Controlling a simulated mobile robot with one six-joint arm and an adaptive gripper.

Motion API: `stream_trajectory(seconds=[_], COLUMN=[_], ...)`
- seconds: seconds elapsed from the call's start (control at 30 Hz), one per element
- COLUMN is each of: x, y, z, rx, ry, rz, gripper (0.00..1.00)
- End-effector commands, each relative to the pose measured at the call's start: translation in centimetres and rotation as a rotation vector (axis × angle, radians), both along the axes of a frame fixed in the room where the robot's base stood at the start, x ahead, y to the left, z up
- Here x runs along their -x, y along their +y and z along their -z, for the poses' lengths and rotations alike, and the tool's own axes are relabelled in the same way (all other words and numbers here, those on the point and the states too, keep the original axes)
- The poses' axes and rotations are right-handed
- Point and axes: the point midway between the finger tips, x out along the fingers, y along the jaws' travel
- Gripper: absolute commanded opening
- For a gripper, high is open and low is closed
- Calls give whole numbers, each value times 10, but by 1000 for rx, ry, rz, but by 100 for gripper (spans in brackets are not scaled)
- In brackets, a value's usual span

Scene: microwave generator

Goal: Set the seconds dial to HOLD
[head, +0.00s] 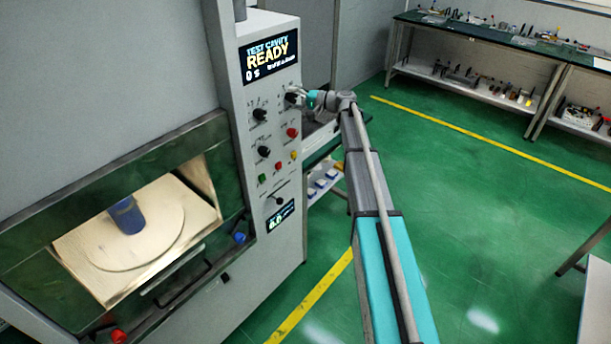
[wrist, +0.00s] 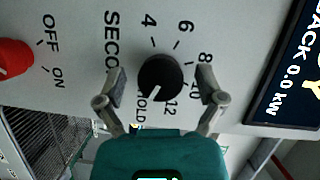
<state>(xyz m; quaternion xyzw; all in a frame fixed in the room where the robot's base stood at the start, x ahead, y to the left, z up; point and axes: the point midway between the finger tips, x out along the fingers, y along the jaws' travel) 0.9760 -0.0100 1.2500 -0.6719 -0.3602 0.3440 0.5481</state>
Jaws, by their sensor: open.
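The seconds dial (wrist: 160,76) is a round black knob in the middle of the wrist view, with numbers around it and the partly hidden word SECO beside it. Its small white mark is at its lower left edge, on the side of the HOLD label (wrist: 142,111); exact alignment is hard to tell. My gripper (wrist: 160,83) is open, one finger on each side of the knob, with visible gaps. In the head view my gripper (head: 297,97) is at the upper right of the control panel and partly hides the dial.
A red knob (wrist: 14,58) marked OFF and ON is left of the dial in the wrist view. The READY display (head: 270,57) is above. Other black knobs (head: 260,115) and coloured buttons share the panel (head: 285,190). The green floor to the right is open.

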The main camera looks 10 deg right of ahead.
Motion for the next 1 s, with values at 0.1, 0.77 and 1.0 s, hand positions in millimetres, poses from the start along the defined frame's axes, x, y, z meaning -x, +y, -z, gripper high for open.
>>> stream_trajectory(seconds=[0.1, 0.77, 1.0], x=[1, 1, 2], y=[0, 1, 1], z=[-3, -2, -2], rx=[77, 526, 693], ry=[-59, -404, -533], rz=[0, 0, 0], gripper=[88, 88, 88])
